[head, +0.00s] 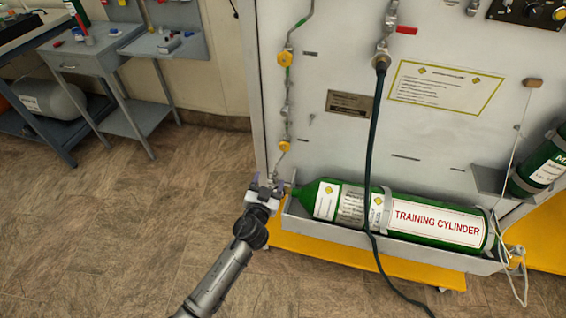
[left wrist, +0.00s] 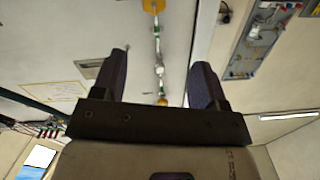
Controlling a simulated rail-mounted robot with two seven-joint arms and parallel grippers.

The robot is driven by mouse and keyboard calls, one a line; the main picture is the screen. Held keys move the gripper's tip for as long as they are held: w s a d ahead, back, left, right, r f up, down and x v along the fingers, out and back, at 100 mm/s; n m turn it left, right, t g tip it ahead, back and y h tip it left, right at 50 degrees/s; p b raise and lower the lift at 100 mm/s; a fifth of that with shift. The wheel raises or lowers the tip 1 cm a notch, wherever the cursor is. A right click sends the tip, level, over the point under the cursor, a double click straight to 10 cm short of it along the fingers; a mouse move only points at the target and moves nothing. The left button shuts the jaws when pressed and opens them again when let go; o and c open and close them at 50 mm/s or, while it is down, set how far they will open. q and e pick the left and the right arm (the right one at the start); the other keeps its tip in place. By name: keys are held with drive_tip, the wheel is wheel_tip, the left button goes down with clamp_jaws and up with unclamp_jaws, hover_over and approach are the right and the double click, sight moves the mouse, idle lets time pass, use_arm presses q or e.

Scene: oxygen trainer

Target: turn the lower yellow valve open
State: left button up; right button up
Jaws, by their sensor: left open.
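The lower yellow valve (head: 284,147) sits on the thin vertical pipe at the left side of the grey panel. The upper yellow valve (head: 285,57) is higher on the same pipe. My left gripper (head: 265,182) is below the lower valve, near the green cylinder's neck, apart from the valve. In the left wrist view, which looks upside down, the fingers (left wrist: 160,75) are open with nothing held between them. There the lower valve (left wrist: 154,6) is at the top edge and the upper valve (left wrist: 163,100) shows small between the fingers. My right gripper is not in view.
A green training cylinder (head: 435,222) lies in a grey tray (head: 300,220) right of my left gripper. A dark hose (head: 373,140) hangs in front of the panel (head: 330,60). Grey tables (head: 80,55) stand at the left. The floor between is clear.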

sight(284, 148)
use_arm(q)
drive_tip(key=shift+m+h, duration=0.3)
drive_tip(key=b+x, duration=0.2)
drive_tip(key=x, duration=0.2)
drive_tip(key=b+x, duration=0.3)
drive_tip(key=x, duration=0.1)
drive_tip(key=f+b+x, duration=0.1)
drive_tip(key=b+x, duration=0.2)
drive_tip(key=x, duration=0.2)
drive_tip(key=shift+d+f, duration=0.1)
drive_tip(key=shift+d, duration=0.15)
drive_tip(key=shift+w+d+b, duration=0.15)
drive_tip(key=shift+w+b, duration=0.55)
drive_tip(key=shift+b, duration=0.05)
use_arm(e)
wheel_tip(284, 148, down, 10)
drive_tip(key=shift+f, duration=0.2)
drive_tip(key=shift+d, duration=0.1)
